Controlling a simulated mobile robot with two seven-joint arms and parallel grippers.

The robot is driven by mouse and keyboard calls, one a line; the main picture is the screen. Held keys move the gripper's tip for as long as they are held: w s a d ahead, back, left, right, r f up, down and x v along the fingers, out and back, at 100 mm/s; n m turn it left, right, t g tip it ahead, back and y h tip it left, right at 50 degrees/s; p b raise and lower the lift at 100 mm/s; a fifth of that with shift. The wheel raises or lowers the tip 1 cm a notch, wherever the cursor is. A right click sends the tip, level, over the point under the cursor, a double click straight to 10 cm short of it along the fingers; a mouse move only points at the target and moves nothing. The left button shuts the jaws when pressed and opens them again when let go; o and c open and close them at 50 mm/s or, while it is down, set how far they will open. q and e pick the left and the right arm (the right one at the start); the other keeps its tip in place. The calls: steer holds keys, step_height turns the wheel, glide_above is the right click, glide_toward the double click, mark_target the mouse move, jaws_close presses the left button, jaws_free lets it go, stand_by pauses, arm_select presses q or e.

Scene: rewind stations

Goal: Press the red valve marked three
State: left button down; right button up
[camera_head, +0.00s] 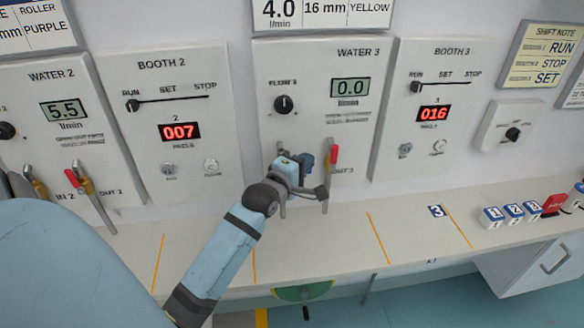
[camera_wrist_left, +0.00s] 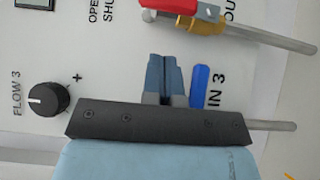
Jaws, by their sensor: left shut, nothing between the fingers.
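The red valve (camera_head: 333,157) of the WATER 3 panel (camera_head: 290,62) is a red lever on a brass body, above the OUT 3 label. In the left wrist view the red lever (camera_wrist_left: 175,5) is cut by the top edge, with its brass body (camera_wrist_left: 208,25) and grey pipe beside it. My left gripper (camera_head: 305,161) is in front of the panel, left of the red lever and apart from it. In the wrist view its blue-grey fingers (camera_wrist_left: 164,72) are together and empty, beside a blue lever (camera_wrist_left: 200,86) at the IN 3 label. My right gripper is not in view.
The FLOW 3 knob (camera_head: 284,104) and a 0.0 display (camera_head: 350,88) are above my gripper. The BOOTH 3 panel (camera_head: 420,130) is to the right, the WATER 2 panel (camera_head: 60,85) and its valves far left. The counter (camera_head: 330,235) below is largely clear, with small numbered blocks (camera_head: 513,212) at right.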

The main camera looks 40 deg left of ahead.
mark_target(334, 159)
arm_select(q)
steer(key=w+d, duration=0.2)
steer(key=w, duration=0.1)
steer(key=shift+w+d+p, duration=0.25)
steer(key=shift+d+p, duration=0.05)
